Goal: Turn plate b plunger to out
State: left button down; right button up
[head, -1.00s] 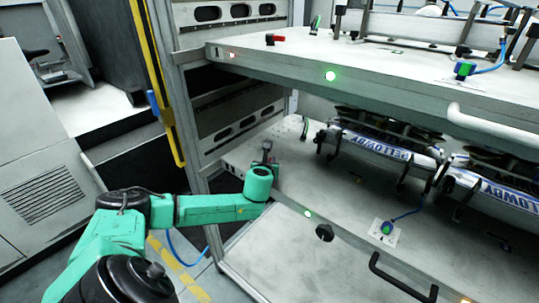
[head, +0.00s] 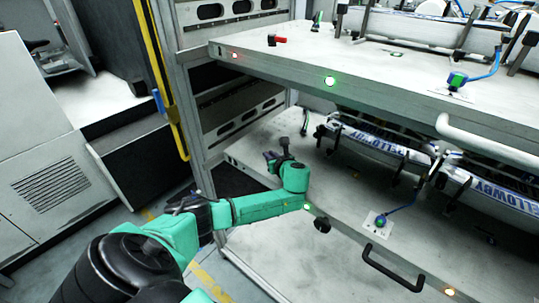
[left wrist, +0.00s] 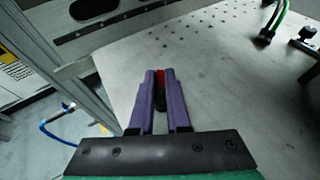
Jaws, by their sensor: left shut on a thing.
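My left gripper (head: 269,157) is over the front left part of the lower plate (head: 340,195). In the left wrist view its two purple fingers (left wrist: 160,85) are shut on a small plunger with a red top (left wrist: 160,76) and a black part below it. The fingers hide much of the plunger, and I cannot read its turn position. In the head view the gripper hides it. A similar red plunger (head: 278,40) with a black end lies at the left of the upper plate (head: 375,70). No lettering shows which plate is b. My right gripper is out of view.
The upper plate overhangs the back of the lower one. A metal frame post (head: 183,100) stands left of the gripper. A black handle (head: 390,270) and a black knob (head: 322,225) stick out from the lower plate's front. A blue-green connector (head: 381,221) sits on the lower plate.

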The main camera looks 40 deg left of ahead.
pick_arm(q)
jog(key=shift+d+f, duration=0.2)
jog(key=shift+f, duration=0.2)
jog(key=c, duration=0.9)
grip_release()
jog(key=shift+w, duration=0.2)
jog(key=shift+s+r, duration=0.1)
jog(key=shift+r, duration=0.05)
jog(key=shift+s+d+r, duration=0.1)
jog(key=shift+r, duration=0.05)
jog(key=p+v, duration=0.1)
jog(key=v, duration=1.3)
